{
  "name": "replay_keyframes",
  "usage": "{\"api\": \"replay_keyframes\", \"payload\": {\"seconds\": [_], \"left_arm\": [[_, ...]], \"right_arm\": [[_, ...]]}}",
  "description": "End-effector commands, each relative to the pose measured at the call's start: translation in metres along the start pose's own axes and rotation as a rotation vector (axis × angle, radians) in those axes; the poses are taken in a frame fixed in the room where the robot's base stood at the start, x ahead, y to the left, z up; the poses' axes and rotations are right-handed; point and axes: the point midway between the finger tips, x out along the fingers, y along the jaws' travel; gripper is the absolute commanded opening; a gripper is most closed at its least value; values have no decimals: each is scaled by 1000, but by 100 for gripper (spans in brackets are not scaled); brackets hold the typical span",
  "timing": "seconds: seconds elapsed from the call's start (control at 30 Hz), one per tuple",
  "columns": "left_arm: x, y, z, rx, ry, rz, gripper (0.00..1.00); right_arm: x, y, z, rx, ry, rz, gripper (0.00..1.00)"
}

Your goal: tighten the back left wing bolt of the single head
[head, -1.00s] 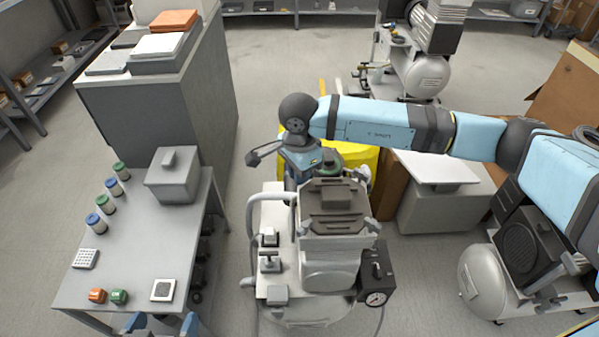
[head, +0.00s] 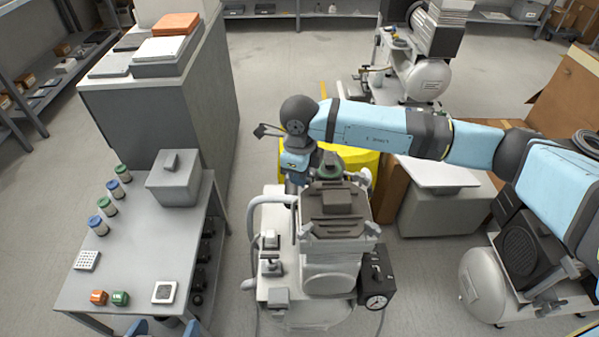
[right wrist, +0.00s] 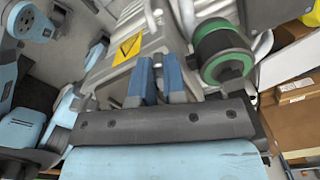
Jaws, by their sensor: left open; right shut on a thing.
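The single head (head: 335,215) is the grey finned block with a dark top on the compressor in the middle of the head view. Light wing bolts show at its front right (head: 372,229), front left (head: 306,231) and back right (head: 358,178). My right gripper (right wrist: 160,62) comes down at the head's back left corner. Its blue fingers are close together, shut on the back left wing bolt, which they hide. The ribbed head (right wrist: 107,72) with a yellow warning sticker lies beside them in the right wrist view. My left gripper (head: 165,327) is open and empty at the bottom edge.
A green-ringed black cylinder (right wrist: 222,50) stands close to the right fingers. A gauge box (head: 376,285) and a pale hose (head: 262,205) flank the head. The table (head: 135,240) at left holds jars and small blocks. A yellow object (head: 362,160) stands behind.

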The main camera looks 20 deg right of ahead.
Motion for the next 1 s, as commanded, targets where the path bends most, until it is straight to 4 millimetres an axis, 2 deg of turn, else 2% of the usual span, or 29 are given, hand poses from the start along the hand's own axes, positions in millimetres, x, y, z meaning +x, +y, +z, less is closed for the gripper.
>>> {"api": "replay_keyframes", "payload": {"seconds": [0.2, 0.5, 1.0], "left_arm": [[-1, 0, -3, -2, -1, -5, 100], [0, -2, -1, 2, -12, -10, 100], [0, -3, -1, 6, -13, -11, 100]], "right_arm": [[-1, -2, 0, 184, 1, 1, 0], [0, -3, -1, 356, 2, 0, 0], [0, -4, -1, 433, 1, 0, 0]]}}
